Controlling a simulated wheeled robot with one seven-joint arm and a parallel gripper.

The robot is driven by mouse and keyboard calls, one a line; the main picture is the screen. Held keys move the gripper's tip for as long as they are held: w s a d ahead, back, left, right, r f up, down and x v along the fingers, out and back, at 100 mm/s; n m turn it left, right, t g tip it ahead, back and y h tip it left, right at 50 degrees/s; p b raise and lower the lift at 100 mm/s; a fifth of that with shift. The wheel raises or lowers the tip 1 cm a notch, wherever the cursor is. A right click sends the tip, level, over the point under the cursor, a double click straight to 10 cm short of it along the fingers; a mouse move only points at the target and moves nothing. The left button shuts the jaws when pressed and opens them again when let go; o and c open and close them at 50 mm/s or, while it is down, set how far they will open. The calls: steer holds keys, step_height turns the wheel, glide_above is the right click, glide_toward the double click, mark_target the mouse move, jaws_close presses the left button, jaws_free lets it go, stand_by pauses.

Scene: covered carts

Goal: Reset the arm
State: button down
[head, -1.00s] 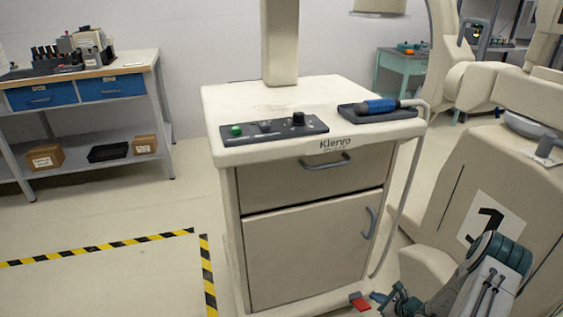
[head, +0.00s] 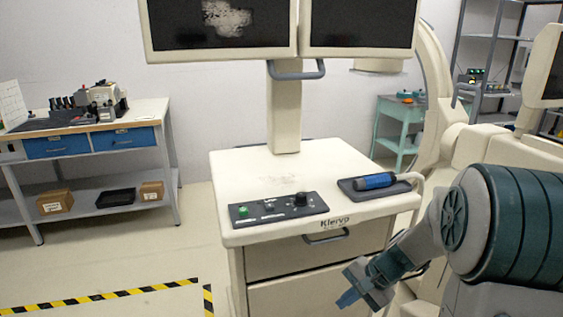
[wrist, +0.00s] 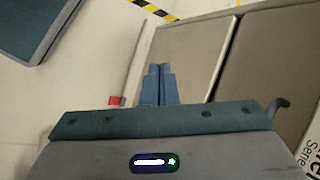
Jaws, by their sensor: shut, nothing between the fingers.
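My gripper (head: 348,299) is shut and empty in the head view, at the lower right. It points down and left, in front of the cart's drawer front. In the wrist view my gripper (wrist: 160,72) shows its two blue fingers together, with nothing between them. The cream cart (head: 285,222) stands in the middle of the head view, its lower part out of frame. In the wrist view the cart's front (wrist: 185,55) lies beyond the fingers.
The cart carries a control panel (head: 278,208), a blue-handled probe in a dark tray (head: 352,191) and two monitors (head: 220,24) above. A large cream machine (head: 500,152) stands right, a workbench (head: 95,140) left. Striped tape (head: 100,297) marks open floor. A small red piece (wrist: 116,100) lies near the cart.

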steer(key=s+r+n+t+h+p, duration=0.1)
steer(key=s+r+n+h+p, duration=0.5)
steer(key=s+r, duration=1)
steer(key=shift+a+r+n+p, duration=0.2)
steer(key=shift+r+n+p, duration=1.05)
steer(key=shift+r, duration=0.5)
